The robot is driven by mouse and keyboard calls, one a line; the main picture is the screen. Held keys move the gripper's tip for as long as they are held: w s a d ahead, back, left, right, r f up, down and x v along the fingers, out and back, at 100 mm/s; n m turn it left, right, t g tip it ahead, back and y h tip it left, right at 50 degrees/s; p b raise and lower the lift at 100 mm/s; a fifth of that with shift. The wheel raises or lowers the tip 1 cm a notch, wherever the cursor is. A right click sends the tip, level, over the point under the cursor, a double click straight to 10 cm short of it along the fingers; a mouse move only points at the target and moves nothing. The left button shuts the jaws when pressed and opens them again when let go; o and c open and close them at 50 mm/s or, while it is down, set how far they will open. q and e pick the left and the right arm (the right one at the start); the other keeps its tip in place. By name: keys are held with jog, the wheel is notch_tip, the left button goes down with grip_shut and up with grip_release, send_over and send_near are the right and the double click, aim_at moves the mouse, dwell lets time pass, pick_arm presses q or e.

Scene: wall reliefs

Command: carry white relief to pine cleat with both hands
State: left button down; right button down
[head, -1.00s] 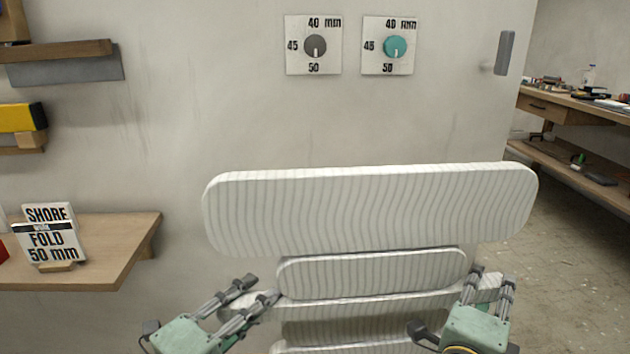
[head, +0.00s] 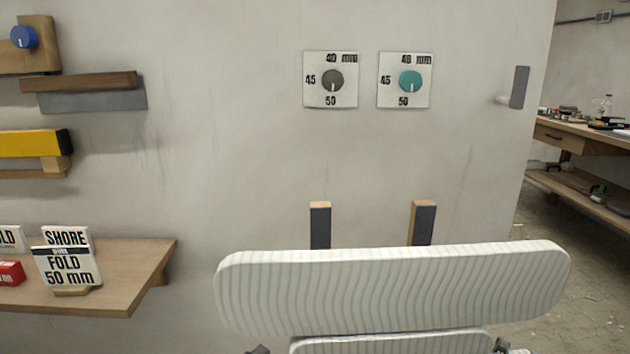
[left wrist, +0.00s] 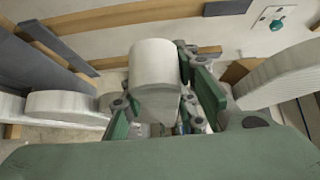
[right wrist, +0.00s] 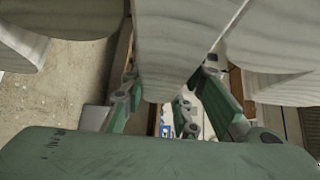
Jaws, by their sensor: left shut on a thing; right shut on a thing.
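The white relief (head: 390,290), wavy-grooved with stacked rounded bars, fills the bottom of the head view, upright before the wall. My left gripper (head: 258,349) barely shows at the bottom edge; in the left wrist view (left wrist: 158,100) it is shut around a rounded white bar end. My right gripper (head: 502,346) is mostly hidden; in the right wrist view (right wrist: 165,95) its fingers are on both sides of a white bar. A long pale wooden strip (left wrist: 110,17) runs across the left wrist view; I cannot tell whether it is the pine cleat.
Two dark-faced wooden uprights (head: 320,226) (head: 424,224) stand on the wall behind the relief. A wooden shelf (head: 130,270) with a sign (head: 68,262) juts out at left. Two dial plates (head: 330,80) (head: 404,80) and a grey handle (head: 520,88) are above. The wall between is bare.

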pick_arm(q)
jog(key=shift+s+r, duration=0.1)
pick_arm(e)
jog(key=shift+s+r, duration=0.1)
jog(key=shift+r, duration=0.05)
